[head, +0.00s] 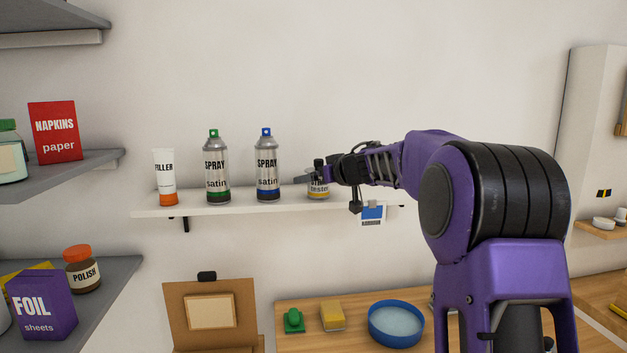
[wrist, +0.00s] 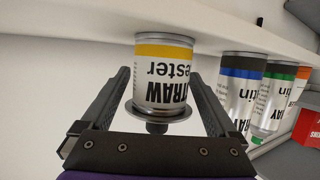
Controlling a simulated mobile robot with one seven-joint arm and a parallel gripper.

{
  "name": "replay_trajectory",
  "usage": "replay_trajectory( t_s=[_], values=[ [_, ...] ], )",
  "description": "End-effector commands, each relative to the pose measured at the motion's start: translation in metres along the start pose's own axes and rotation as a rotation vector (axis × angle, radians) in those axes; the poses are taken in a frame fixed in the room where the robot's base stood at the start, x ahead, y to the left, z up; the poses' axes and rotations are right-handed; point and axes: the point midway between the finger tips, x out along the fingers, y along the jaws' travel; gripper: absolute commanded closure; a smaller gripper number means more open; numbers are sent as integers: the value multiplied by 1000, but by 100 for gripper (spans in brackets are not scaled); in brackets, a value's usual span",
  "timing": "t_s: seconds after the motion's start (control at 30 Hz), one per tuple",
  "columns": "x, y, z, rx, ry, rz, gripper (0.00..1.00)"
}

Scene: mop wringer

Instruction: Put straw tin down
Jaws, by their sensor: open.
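The straw tin (head: 318,190) stands on the white wall shelf (head: 235,205), to the right of the spray cans. It is a silver tin with a yellow band and black lettering, partly hidden by my gripper in the head view. In the wrist view, which is upside down, the straw tin (wrist: 165,75) is between the spread fingers of my gripper (wrist: 163,95), with gaps at its sides. My gripper (head: 316,175) is open around the tin. The tin's base is at the shelf surface and it looks upright.
A blue-topped spray can (head: 267,168), a green-topped spray can (head: 216,170) and a filler tube (head: 165,178) stand left on the same shelf. Below is a wooden table (head: 350,300) with a blue bowl (head: 396,322). Grey shelves (head: 85,165) are at far left.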

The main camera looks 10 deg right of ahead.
Motion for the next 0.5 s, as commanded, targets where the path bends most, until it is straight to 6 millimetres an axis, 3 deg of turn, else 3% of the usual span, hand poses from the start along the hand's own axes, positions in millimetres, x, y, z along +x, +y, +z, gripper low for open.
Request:
replay_trajectory(
  t_s=[0.3, 0.5],
  values=[
    [-68, 0, -1, -1, 1, 4, 6],
    [-98, 0, 0, 0, 1, 2, 6]
  ],
)
